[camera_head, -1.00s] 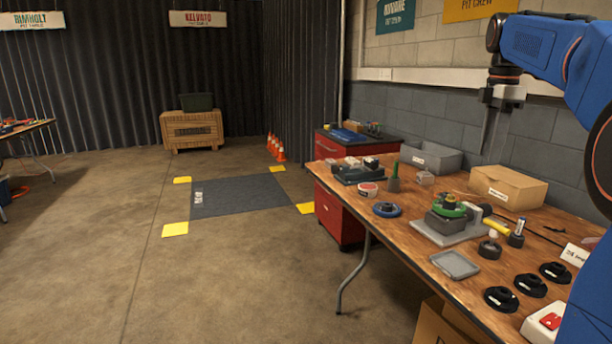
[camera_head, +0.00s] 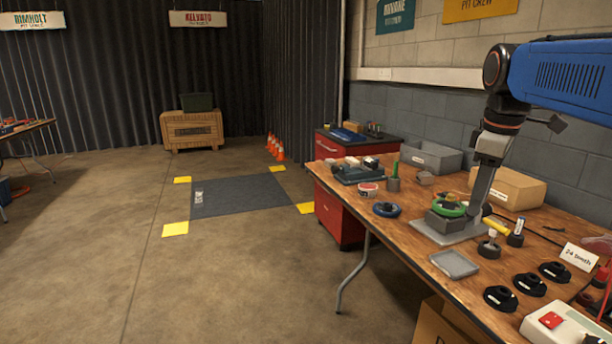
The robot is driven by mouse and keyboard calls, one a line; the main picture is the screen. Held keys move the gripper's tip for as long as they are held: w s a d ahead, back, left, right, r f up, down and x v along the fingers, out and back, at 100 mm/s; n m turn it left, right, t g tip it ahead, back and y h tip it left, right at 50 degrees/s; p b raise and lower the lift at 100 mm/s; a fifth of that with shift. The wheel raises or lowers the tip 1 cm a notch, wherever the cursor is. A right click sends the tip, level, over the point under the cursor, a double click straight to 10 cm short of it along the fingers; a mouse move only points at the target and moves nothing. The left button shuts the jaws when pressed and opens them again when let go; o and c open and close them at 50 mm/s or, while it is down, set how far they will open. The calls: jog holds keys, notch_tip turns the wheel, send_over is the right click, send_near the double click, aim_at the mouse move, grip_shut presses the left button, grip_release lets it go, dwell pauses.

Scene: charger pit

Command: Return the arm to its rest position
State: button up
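My blue arm (camera_head: 565,75) reaches in from the right edge over the workbench. My gripper (camera_head: 476,212) hangs down with its tip at or in front of the grey fixture (camera_head: 440,232) that carries a green ring (camera_head: 448,208). I see the grey finger side-on, as one bar, so the gap between the fingers is hidden. I cannot tell whether the tip touches the fixture or holds anything.
The wooden workbench (camera_head: 425,262) carries a cardboard box (camera_head: 515,187), a grey bin (camera_head: 430,157), a blue-rimmed disc (camera_head: 386,209), an empty grey tray (camera_head: 454,264), several black knobs (camera_head: 529,284) and a white box with a red button (camera_head: 551,320).

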jog(key=s+a+f+m+t, duration=0.1)
jog(key=s+a+f+m, duration=0.2)
jog(key=s+f, duration=0.6)
jog(key=s+a+f+m+t, duration=0.2)
jog(key=s+a+f+m, duration=0.2)
jog(key=s+f, duration=0.6)
notch_tip(320, 180, down, 4)
jog(key=shift+r+m, duration=0.25)
jog(key=shift+m, duration=0.95)
